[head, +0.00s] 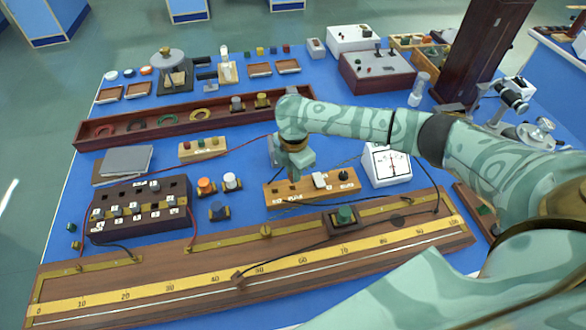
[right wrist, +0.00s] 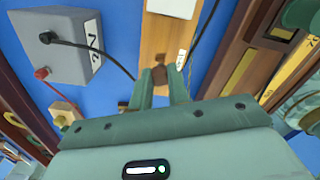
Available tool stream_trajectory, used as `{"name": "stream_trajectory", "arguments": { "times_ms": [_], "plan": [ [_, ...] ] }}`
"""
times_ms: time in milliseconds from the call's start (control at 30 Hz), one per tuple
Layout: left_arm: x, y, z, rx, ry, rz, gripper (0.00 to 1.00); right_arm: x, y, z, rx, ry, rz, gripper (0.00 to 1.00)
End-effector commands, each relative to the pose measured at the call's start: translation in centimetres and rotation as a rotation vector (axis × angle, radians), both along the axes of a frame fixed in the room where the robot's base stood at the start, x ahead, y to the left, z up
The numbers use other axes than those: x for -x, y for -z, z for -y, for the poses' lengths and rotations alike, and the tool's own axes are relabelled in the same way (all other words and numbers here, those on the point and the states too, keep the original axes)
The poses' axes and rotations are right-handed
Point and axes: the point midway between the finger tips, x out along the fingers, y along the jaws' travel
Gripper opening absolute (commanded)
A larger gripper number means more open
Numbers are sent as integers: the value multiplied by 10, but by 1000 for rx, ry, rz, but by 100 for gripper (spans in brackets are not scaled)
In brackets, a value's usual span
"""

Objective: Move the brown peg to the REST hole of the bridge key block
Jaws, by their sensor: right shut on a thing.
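The bridge key block (head: 310,189) is a light wooden block lying in front of my right arm. It carries a white key (head: 320,180) and a black knob (head: 343,174). My right gripper (head: 292,178) points down at the block's left end. In the right wrist view its fingers (right wrist: 161,88) are shut on the brown peg (right wrist: 160,75), whose top shows between them over the wooden block (right wrist: 172,35). I cannot tell whether the peg sits in a hole; its lower end is hidden. The block's hole labels are too small to read. My left gripper is not in view.
A long wooden metre bridge (head: 250,262) lies in front of the block. A dark resistance box (head: 140,205) stands to the left. A white meter (head: 386,165) stands to the right. A grey 2 V cell (right wrist: 70,48) with black and red leads is close by.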

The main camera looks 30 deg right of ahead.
Motion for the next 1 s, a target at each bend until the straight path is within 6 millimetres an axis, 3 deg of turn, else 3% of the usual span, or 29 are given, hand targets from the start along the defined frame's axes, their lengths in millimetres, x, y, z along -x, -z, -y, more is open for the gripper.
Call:
{"name": "stream_trajectory", "arguments": {
  "times_ms": [300, 600, 967, 1000],
  "plan": [
    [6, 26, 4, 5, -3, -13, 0, 0, 23, 1, 1, 1, -1, 0],
    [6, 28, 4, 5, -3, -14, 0, 0, 38, 0, 0, 0, -1, 0],
    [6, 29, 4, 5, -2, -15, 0, 0, 40, 0, 0, 1, 0, 0],
    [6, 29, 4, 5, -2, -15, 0, 0, 40, 0, 0, 1, 0, 28]
  ]
}}
